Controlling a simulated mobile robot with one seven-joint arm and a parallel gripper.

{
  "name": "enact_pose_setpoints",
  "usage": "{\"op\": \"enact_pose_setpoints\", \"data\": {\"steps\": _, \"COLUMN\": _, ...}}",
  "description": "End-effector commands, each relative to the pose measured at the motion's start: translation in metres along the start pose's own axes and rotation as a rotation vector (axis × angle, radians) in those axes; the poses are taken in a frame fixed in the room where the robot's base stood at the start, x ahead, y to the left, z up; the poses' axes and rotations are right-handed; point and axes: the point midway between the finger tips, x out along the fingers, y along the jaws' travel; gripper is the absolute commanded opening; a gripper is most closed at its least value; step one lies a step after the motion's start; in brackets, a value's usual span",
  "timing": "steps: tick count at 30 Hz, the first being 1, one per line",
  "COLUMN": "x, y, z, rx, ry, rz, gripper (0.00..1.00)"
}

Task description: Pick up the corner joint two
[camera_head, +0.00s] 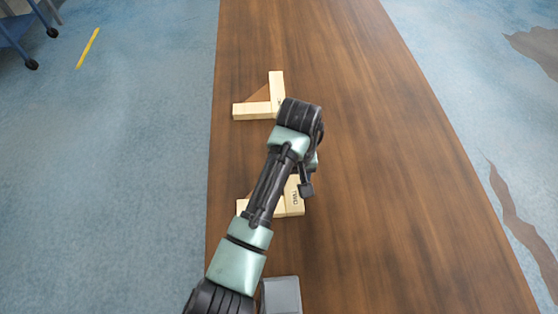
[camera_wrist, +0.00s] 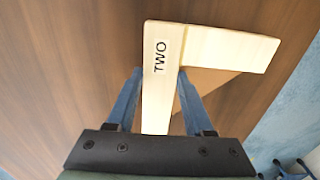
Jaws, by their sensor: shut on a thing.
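Corner joint two is a pale L-shaped wooden piece with a brown triangular web in its inner corner. In the wrist view, corner joint two (camera_wrist: 213,46) shows its "TWO" label near the corner. My gripper (camera_wrist: 159,73) is shut on its labelled leg, one blue finger on each side. In the head view, corner joint two (camera_head: 293,206) is the nearer piece, partly hidden under my arm. The fingers are hidden there. I cannot tell whether the joint touches the table.
Another similar corner joint (camera_head: 250,111) lies farther along the wooden table (camera_head: 370,120), its corner partly covered by my arm. A grey block (camera_head: 282,295) is at the bottom edge. The table's right side is clear. A blue cart (camera_head: 18,35) stands on the floor at upper left.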

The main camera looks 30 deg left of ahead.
Motion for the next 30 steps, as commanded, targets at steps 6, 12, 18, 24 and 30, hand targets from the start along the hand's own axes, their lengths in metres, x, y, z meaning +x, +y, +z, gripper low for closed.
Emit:
{"op": "enact_pose_setpoints", "data": {"steps": 6, "x": -0.001, "y": 0.000, "z": 0.000, "rx": 0.000, "ry": 0.001, "rz": 0.000, "gripper": 0.00}}
{"op": "enact_pose_setpoints", "data": {"steps": 12, "x": -0.001, "y": 0.000, "z": -0.001, "rx": 0.000, "ry": 0.002, "rz": 0.000, "gripper": 0.00}}
{"op": "enact_pose_setpoints", "data": {"steps": 18, "x": -0.022, "y": 0.001, "z": -0.002, "rx": 0.001, "ry": 0.005, "rz": 0.001, "gripper": 0.00}}
{"op": "enact_pose_setpoints", "data": {"steps": 24, "x": -0.067, "y": 0.001, "z": -0.002, "rx": 0.001, "ry": 0.007, "rz": 0.002, "gripper": 0.00}}
{"op": "enact_pose_setpoints", "data": {"steps": 30, "x": -0.097, "y": 0.000, "z": -0.001, "rx": -0.001, "ry": 0.001, "rz": 0.000, "gripper": 0.00}}
